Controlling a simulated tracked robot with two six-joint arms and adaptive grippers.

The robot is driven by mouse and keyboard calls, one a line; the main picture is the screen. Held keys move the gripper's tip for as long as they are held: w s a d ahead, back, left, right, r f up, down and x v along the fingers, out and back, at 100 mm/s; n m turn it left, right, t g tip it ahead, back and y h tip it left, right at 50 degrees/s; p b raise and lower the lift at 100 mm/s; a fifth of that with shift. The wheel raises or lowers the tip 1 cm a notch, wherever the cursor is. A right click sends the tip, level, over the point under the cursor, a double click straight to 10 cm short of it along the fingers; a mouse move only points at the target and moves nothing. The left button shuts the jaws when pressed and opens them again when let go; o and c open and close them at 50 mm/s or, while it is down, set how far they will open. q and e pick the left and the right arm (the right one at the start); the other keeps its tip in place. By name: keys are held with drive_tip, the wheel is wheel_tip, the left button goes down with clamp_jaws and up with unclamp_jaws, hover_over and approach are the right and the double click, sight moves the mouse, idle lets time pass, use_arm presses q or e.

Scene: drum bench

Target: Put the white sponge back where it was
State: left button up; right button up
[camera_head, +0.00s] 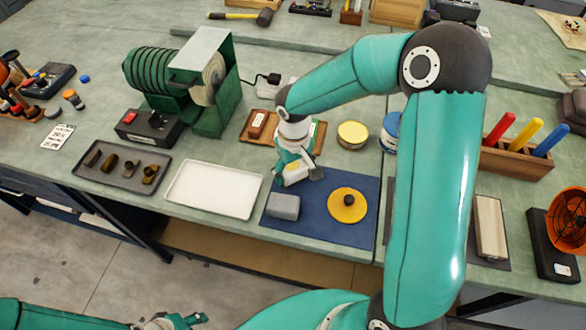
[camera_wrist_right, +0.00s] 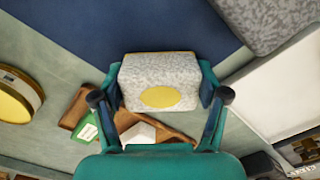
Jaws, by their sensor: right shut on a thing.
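A white, speckled sponge (camera_wrist_right: 160,76) with a yellow oval patch is pinched between the fingers of my right gripper (camera_head: 299,178). In the head view the sponge (camera_head: 296,174) is small and partly covered by the fingers, over the back left part of the blue mat (camera_head: 316,221). I cannot tell whether it touches the mat. A wooden tray (camera_head: 254,140) lies behind the gripper, with a brown block and green and white items. My left gripper (camera_head: 176,322) is at the bottom edge, cut off, its jaws unclear.
A grey block (camera_head: 284,206) and a yellow disc with a black knob (camera_head: 347,206) sit on the mat. A bare white tray (camera_head: 213,190) is left of it. A yellow-topped tin (camera_head: 352,134) stands behind. A green machine (camera_head: 207,80) stands back left.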

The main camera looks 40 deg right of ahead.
sight(294, 167)
drive_tip(key=shift+f, duration=0.1)
drive_tip(key=o, duration=1)
wheel_tip(294, 167, up, 12)
drive_tip(key=shift+b, duration=0.4)
